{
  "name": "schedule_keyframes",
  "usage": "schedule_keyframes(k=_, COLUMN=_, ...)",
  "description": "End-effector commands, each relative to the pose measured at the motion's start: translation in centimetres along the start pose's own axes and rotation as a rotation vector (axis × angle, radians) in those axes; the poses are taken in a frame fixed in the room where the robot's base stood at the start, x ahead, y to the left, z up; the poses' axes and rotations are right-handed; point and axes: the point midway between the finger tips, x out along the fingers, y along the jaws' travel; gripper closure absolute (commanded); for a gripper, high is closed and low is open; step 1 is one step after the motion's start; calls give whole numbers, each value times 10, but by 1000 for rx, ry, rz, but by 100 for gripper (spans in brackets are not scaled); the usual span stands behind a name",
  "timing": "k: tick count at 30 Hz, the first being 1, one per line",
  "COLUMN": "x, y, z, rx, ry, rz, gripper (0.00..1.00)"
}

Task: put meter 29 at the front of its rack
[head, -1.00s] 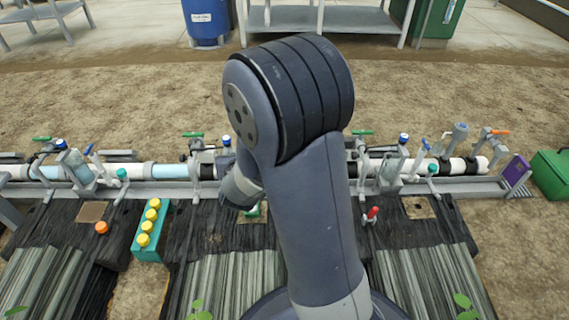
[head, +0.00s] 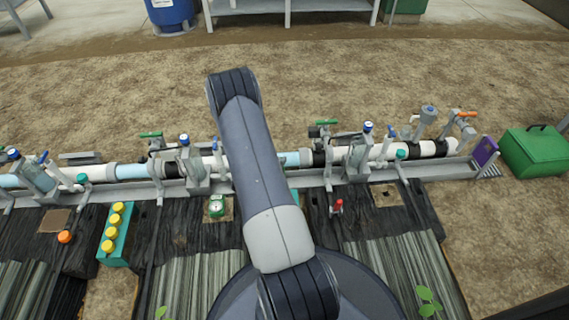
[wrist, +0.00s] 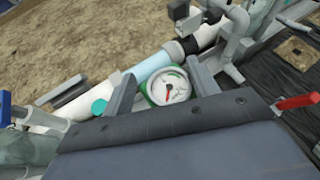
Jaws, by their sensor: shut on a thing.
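In the wrist view, my gripper (wrist: 160,90) is shut on a round meter (wrist: 168,88) with a green rim, white face and red needle. One grey finger is on each side of it; its number cannot be read. In the head view my arm hides the gripper and this meter. Another green meter (head: 216,206) with a white face stands on a brown square left of my arm. I cannot tell which thing is the meter's rack.
A pipe line (head: 130,172) with valves and grey fittings runs across. A teal holder (head: 117,240) with yellow caps is left. A purple item (head: 485,150) and green box (head: 535,150) are right. Bare soil lies behind.

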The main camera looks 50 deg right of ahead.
Motion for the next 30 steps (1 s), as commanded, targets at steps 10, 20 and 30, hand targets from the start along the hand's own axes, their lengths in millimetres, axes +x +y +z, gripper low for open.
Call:
schedule_keyframes(k=10, x=27, y=-36, z=-28, rx=23, ry=15, rz=-88, gripper=82)
schedule_keyframes(k=20, x=37, y=-33, z=-50, rx=22, ry=15, rz=-86, gripper=82)
schedule_keyframes(k=30, x=50, y=-29, z=-74, rx=23, ry=15, rz=-85, gripper=82)
